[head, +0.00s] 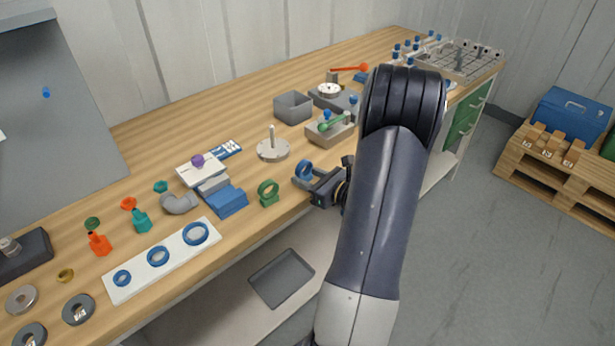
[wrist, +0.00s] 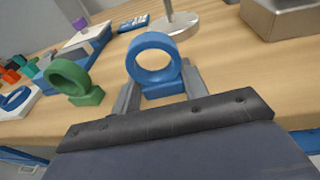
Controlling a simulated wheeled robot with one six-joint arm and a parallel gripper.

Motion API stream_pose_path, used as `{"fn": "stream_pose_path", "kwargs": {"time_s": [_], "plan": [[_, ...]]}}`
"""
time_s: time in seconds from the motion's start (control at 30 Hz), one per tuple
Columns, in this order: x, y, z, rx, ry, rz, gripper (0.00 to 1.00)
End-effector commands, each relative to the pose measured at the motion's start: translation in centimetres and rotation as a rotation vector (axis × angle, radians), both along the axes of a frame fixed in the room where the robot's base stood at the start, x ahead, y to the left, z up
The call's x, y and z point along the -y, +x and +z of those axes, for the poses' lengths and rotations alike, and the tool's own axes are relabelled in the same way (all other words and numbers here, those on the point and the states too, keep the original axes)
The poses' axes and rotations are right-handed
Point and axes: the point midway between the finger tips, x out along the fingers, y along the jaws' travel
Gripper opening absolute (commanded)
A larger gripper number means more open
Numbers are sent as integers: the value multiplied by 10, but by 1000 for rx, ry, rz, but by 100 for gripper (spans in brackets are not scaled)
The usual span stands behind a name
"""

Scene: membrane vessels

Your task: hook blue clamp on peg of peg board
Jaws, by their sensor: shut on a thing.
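The blue clamp (head: 305,168), a ring on a small block, is between the fingers of my gripper (head: 307,182) near the table's front edge. In the wrist view the blue clamp (wrist: 153,58) stands upright with its ring opening facing the camera. My gripper (wrist: 160,88) is shut on its base block. I cannot tell whether the clamp touches the table. The grey peg board (head: 45,150) stands at the far left of the head view, with a short blue peg (head: 46,92) on it. The peg is well apart from my gripper.
A green clamp (head: 268,193) stands just left of my gripper, also in the wrist view (wrist: 75,82). A round base with an upright rod (head: 273,148) is behind.

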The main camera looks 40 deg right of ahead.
Motion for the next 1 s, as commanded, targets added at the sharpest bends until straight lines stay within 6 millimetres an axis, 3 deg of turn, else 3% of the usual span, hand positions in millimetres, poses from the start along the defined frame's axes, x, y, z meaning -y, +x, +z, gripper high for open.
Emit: {"fn": "stream_pose_path", "kwargs": {"time_s": [0.2,0.43,1.0], "plan": [[0,0,0,0,0,0,19],[0,0,8,0,-1,0,18],[0,0,61,0,-1,0,18]]}}
